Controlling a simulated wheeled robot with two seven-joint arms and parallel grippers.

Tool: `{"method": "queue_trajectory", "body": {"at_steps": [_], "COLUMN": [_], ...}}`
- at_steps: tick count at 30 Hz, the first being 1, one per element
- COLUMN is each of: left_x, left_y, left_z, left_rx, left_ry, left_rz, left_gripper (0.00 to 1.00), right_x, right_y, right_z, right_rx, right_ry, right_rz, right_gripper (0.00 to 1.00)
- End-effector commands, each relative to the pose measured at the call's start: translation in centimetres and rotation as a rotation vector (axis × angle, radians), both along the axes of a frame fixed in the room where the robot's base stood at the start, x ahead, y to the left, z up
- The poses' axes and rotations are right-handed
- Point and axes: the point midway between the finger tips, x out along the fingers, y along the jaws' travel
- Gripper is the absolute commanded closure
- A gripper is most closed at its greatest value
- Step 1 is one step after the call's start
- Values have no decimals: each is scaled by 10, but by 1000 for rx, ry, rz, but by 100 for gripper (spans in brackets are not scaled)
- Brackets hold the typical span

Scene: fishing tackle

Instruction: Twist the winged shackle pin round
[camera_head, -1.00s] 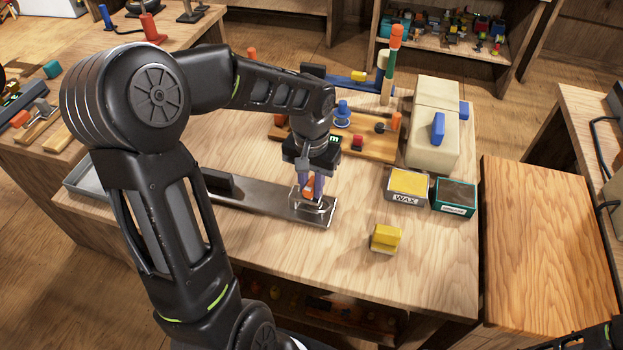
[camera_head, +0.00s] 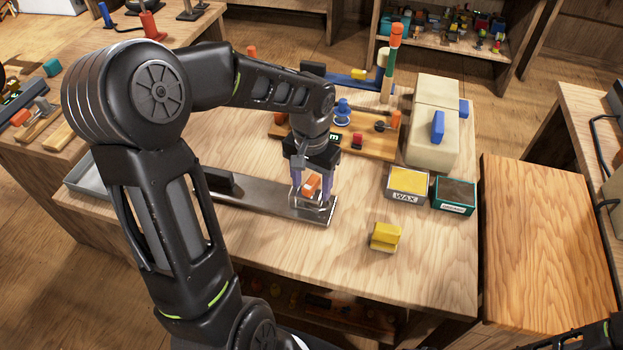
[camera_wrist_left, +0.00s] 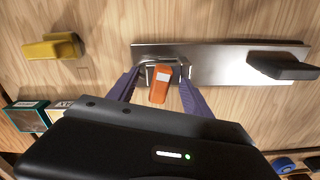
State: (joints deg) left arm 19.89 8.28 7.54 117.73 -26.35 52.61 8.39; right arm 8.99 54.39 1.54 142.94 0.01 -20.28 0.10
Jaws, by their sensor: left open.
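The winged shackle pin's orange wing (camera_head: 312,185) stands at the right end of a long metal plate (camera_head: 258,197) on the bench. The orange wing (camera_wrist_left: 160,85) also shows in the left wrist view, turned a little from upright, with a pale patch near its top. A metal shackle (camera_wrist_left: 160,62) surrounds its far end. My left gripper (camera_head: 312,200) points down over the pin. In the left wrist view its two purple fingers (camera_wrist_left: 160,92) stand wide apart, one on each side of the orange wing, with gaps. The right gripper does not show clearly; only a dark part of my arm is at the lower right corner.
A yellow block (camera_head: 385,237), a wax tin (camera_head: 407,184) and a green tin (camera_head: 454,196) stand right of the plate. A dark handle (camera_wrist_left: 283,66) rises from the plate. Behind are a wooden rack (camera_head: 370,146) and a beige box (camera_head: 432,140). The bench front is clear.

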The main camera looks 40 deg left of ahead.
Motion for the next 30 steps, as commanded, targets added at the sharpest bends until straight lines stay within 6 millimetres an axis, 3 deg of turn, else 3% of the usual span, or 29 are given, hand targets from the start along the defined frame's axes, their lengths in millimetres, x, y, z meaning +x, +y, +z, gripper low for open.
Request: {"method": "queue_trajectory", "body": {"at_steps": [19, 30], "left_x": [0, 0], "left_y": [0, 0], "left_z": [65, 70], "left_rx": [1, 0], "left_ry": [-1, 0], "left_rz": [0, 0], "left_gripper": [42, 42], "right_x": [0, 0], "right_y": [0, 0], "right_z": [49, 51], "right_rx": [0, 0], "right_ry": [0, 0], "right_rz": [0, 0], "right_gripper": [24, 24]}}
